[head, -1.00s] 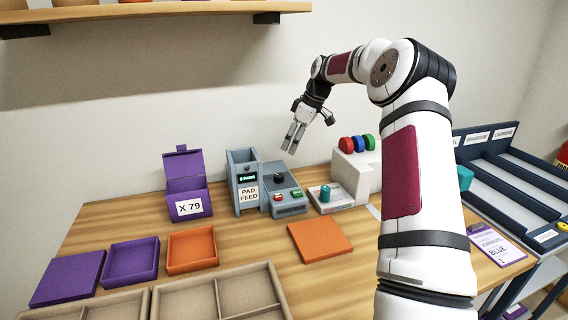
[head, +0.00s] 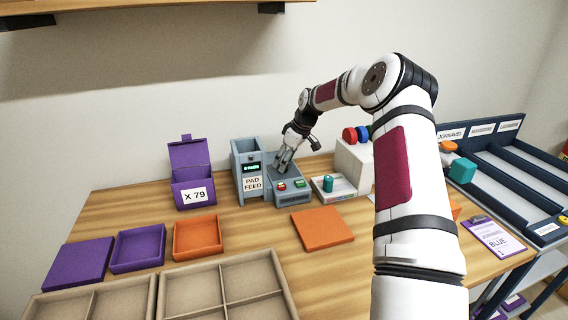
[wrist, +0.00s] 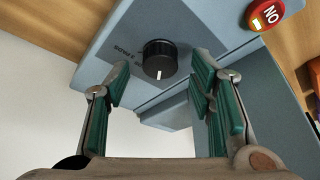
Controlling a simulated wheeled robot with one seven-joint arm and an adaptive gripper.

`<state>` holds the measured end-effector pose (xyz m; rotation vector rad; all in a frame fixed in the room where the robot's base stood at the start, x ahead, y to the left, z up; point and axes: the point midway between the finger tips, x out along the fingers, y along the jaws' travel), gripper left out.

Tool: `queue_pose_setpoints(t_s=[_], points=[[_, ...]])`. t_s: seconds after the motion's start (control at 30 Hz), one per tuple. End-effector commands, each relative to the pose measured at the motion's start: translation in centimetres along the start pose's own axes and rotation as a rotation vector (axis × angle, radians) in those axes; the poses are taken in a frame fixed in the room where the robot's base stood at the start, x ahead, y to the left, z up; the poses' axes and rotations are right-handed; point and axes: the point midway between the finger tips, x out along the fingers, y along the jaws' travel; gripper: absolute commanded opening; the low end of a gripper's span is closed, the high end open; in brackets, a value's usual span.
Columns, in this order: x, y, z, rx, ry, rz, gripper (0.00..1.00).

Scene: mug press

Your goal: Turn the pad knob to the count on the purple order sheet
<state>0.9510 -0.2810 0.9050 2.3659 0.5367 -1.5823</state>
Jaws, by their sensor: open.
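The pad feed machine (head: 250,177) is a grey-blue unit with a small lit display (head: 251,167) too small to read in the head view. Its black knob (wrist: 159,59) has a white mark pointing down in the wrist view; the arm's end hides it in the head view. My gripper (wrist: 157,85) is open, its green-padded fingers on either side of the knob and apart from it. The order sheet on a purple clipboard (head: 494,239) lies at the table's right end; "BLUE" shows, but I cannot read a count.
A red button (wrist: 265,14) is beside the knob panel. A teal-knobbed unit (head: 332,188) stands just right. A purple box (head: 191,176) marked "X 79" stands left. An orange square (head: 322,228) lies in front, with bare wood around it.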

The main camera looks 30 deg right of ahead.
Motion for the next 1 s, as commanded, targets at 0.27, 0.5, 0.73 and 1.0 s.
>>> queue_pose_setpoints(t_s=[0.27, 0.5, 0.73, 1.0], points=[[1.5, 0.0, -0.1, -0.002, 0.001, 0.002, 0.49], [1.5, 0.0, -0.1, -0.001, 0.001, 0.001, 0.45], [1.5, 0.0, -0.1, -0.001, 0.001, 0.001, 0.01], [1.8, 0.2, 0.0, -0.085, 0.001, -0.035, 0.01]])
